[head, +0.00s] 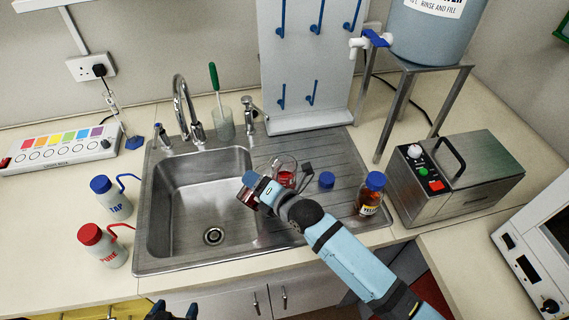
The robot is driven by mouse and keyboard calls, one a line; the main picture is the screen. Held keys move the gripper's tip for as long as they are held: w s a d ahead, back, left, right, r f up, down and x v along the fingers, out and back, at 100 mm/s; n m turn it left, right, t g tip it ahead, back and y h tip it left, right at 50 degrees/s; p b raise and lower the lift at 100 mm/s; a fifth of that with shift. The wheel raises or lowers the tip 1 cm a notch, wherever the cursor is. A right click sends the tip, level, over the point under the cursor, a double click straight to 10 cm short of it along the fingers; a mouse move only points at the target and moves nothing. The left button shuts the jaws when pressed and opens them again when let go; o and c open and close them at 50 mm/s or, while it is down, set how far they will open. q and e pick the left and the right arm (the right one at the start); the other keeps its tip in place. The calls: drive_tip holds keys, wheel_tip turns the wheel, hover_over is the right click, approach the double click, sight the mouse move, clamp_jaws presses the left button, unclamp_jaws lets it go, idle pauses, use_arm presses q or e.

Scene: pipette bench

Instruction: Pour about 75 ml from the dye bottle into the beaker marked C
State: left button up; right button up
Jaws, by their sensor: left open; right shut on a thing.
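My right gripper (256,187) is shut on a dark red bottle (247,198), which I take to be the dye bottle. It is held over the right side of the sink, and the gripper hides much of it; I cannot tell its exact tilt. A clear glass beaker (285,174) with red liquid in it stands just behind and right of the gripper, at the left end of the drainboard, partly hidden by my arm. I cannot read its mark. My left gripper (172,312) is open and empty at the bottom edge, in front of the counter.
A loose blue cap (326,180) lies on the drainboard (325,150). The sink basin (200,195) is empty. Two wash bottles, red-topped (103,246) and blue-topped (111,198), stand left of it.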

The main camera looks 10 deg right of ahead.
idle(0.3)
drive_tip(key=shift+f, duration=0.15)
drive_tip(key=shift+w+d+r+n+t+p, duration=0.2)
drive_tip(key=shift+r+n+t+p, duration=0.1)
drive_tip(key=shift+n, duration=0.4)
drive_tip(key=shift+w+d+r+n+p, duration=0.15)
drive_tip(key=shift+r+n+p, duration=0.55)
drive_tip(key=shift+r+p, duration=0.2)
drive_tip(key=shift+w+d+r+n+t+h, duration=0.15)
drive_tip(key=shift+r+n+t+h, duration=0.2)
drive_tip(key=shift+n+t, duration=0.25)
drive_tip(key=f+n+b, duration=0.1)
drive_tip(key=f+b, duration=0.1)
drive_tip(key=f+n+b, duration=0.2)
drive_tip(key=b, duration=0.1)
drive_tip(key=s+a+f+n+t+b, duration=0.1)
drive_tip(key=f+n+b, duration=0.1)
drive_tip(key=b, duration=0.1)
drive_tip(key=shift+a+f, duration=0.1)
drive_tip(key=shift+f+n+t+b, duration=0.1)
drive_tip(key=shift+n+t+b, duration=0.2)
drive_tip(key=shift+n+b, duration=0.4)
drive_tip(key=shift+s+a+n+b, duration=0.1)
drive_tip(key=shift+a+n+b, duration=0.05)
drive_tip(key=shift+n+b, duration=0.2)
